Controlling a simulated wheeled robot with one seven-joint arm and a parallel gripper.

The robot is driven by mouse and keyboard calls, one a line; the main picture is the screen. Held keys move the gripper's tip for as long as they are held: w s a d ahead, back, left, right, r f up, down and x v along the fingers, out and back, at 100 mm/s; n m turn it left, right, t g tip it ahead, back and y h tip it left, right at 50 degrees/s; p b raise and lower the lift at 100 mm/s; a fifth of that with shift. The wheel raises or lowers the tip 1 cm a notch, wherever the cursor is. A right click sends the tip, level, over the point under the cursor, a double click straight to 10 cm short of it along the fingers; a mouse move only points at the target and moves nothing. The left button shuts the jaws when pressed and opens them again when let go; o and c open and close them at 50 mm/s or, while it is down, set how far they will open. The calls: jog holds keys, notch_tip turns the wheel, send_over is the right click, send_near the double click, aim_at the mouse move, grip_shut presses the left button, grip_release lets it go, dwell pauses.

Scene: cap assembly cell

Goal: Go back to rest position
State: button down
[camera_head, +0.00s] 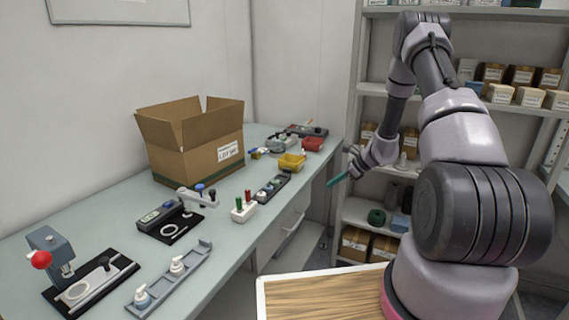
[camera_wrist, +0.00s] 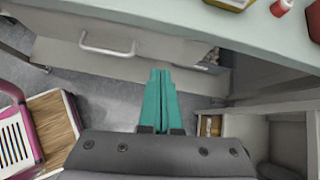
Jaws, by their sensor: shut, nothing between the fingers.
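My gripper (camera_head: 338,179) is in the air beyond the right edge of the workbench, in front of the shelving, with its teal fingers pointing left and down. In the wrist view the two teal fingers (camera_wrist: 160,88) lie together and hold nothing. Below them are the grey floor and the front of the bench with its drawer. My arm rises from the right and bends over to the gripper.
The workbench (camera_head: 95,222) carries an open cardboard box (camera_head: 180,160), a press with a red knob (camera_head: 41,259), a rail with white pump caps (camera_head: 172,280), a yellow bin (camera_head: 291,162) and a red bin (camera_head: 313,144). Shelving (camera_head: 350,100) stands behind my arm. A drawer handle (camera_wrist: 107,47) sticks out below the bench.

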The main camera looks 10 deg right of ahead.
jog(key=s+a+r+n, duration=0.2)
jog(key=s+r+n, duration=0.15)
jog(key=r, duration=0.65)
jog(key=s+a+r+n+h, duration=0.1)
jog(key=s+a+r+n, duration=0.2)
jog(key=r, duration=0.7)
jog(key=s+a+r+n, duration=0.2)
jog(key=s+r+n, duration=0.15)
jog(key=r, duration=0.65)
jog(key=s+r+n+t+h, duration=0.1)
jog(key=s+r+n, duration=0.3)
jog(key=s, duration=0.9)
jog(key=s+d+r+n+t+h, duration=0.1)
jog(key=s+r+n+h, duration=0.2)
jog(key=s+r, duration=0.6)
jog(key=s+n, duration=0.2)
jog(key=s, duration=0.2)
jog(key=shift+d+h, duration=0.3)
